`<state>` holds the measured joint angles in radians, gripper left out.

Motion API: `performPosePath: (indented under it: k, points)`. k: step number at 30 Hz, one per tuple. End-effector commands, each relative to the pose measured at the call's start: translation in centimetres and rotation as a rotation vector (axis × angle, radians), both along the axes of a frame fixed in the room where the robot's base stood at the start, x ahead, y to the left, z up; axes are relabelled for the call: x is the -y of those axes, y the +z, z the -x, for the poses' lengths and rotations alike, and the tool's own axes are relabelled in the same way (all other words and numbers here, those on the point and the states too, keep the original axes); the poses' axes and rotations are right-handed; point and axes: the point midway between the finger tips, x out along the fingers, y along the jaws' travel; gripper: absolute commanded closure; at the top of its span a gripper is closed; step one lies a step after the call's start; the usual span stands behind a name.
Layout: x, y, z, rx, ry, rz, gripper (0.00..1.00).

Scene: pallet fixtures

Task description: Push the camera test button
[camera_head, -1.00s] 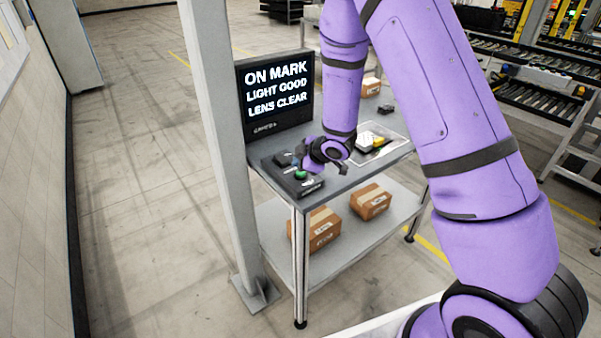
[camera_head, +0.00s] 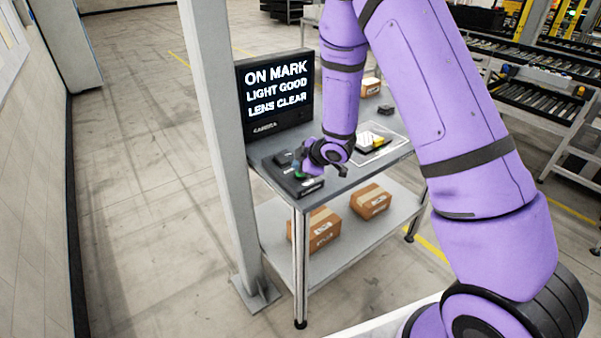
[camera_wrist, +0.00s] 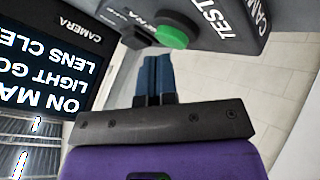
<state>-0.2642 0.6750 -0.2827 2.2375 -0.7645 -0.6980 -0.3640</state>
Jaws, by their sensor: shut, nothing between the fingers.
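The green test button (camera_head: 298,175) sits on a dark control box (camera_head: 303,189) at the table's near corner, partly covered by my gripper in the head view. In the wrist view the round green button (camera_wrist: 176,36) is on the grey box labelled TEST and CAMERA. My gripper (camera_head: 301,169) is shut and empty, close over the button. In the wrist view the blue fingers of my gripper (camera_wrist: 156,60) are together, with their tips right by the button's edge. I cannot tell whether they touch it. The monitor (camera_head: 276,92) reads ON MARK, LIGHT GOOD, LENS CLEAR.
A grey post (camera_head: 222,150) stands at the table's left. Cardboard boxes (camera_head: 370,201) sit on the lower shelf. Roller racks stand at the right.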

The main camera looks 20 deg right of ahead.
Motion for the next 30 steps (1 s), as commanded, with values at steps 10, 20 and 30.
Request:
performPosePath:
  k: [10,20,30]
  points:
    - [0.02,-0.17,0.0,0.0,0.0,0.0,1.0]
    - [0.03,-0.52,0.01,-0.001,0.0,0.001,1.0]
    - [0.04,-0.88,0.01,-0.001,0.0,0.001,1.0]
